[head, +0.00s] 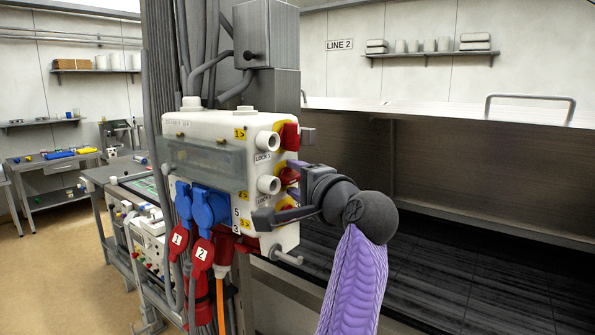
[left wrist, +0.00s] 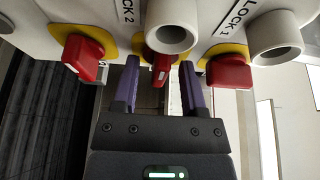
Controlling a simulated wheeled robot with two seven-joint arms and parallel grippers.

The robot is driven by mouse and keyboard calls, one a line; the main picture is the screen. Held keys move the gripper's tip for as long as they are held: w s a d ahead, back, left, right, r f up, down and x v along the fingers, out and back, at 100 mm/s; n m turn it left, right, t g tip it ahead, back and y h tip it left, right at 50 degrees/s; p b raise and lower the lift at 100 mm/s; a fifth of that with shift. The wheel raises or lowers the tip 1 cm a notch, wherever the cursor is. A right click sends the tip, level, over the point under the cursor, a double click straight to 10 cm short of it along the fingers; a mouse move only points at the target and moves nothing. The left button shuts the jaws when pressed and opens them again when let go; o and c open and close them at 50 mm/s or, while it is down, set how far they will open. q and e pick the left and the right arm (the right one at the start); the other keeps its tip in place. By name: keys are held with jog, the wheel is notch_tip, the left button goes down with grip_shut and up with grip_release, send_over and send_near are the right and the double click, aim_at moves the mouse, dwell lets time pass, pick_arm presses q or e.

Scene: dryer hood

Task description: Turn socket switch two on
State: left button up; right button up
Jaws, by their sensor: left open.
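The white socket box (head: 205,130) hangs on a column in the head view, with red rotary switches on yellow plates along its right side. The middle red switch (head: 288,176), by the LOCK 2 label, also shows in the left wrist view (left wrist: 162,66). The LOCK 1 switch (head: 288,134) sits above it and shows at the right in the wrist view (left wrist: 230,70). A third red switch (left wrist: 82,56) is at the left there. My left gripper (left wrist: 157,85) is open, its purple fingers on either side of the middle switch; contact cannot be told. My right gripper is out of view.
Grey round lock stubs (left wrist: 172,24) stick out close to the switches. Blue sockets (head: 209,207) and red plugs marked 1 and 2 hang at the box's front. A dark-topped bench (head: 470,285) stands to the right.

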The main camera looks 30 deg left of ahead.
pick_arm(q)
jog(key=shift+c, duration=0.7)
grip_shut()
jog(key=shift+w, duration=0.1)
jog(key=m+g+h+p, duration=0.1)
jog(key=m, duration=0.3)
jog(key=shift+r, duration=0.1)
jog(key=m+g+h+p, duration=0.1)
jog(key=m+p, duration=0.1)
jog(key=m, duration=0.1)
jog(key=shift+r+g, duration=0.1)
jog(key=shift+g, duration=0.2)
jog(key=m+g+p, duration=0.2)
jog(key=m+p, duration=0.1)
jog(key=shift+w+r+m+h, duration=0.1)
jog(key=shift+m+h, duration=0.2)
jog(key=shift+m, duration=0.1)
jog(key=shift+m+g+p, duration=1.2)
jog(key=shift+m+p, duration=0.1)
jog(key=shift+p, duration=0.15)
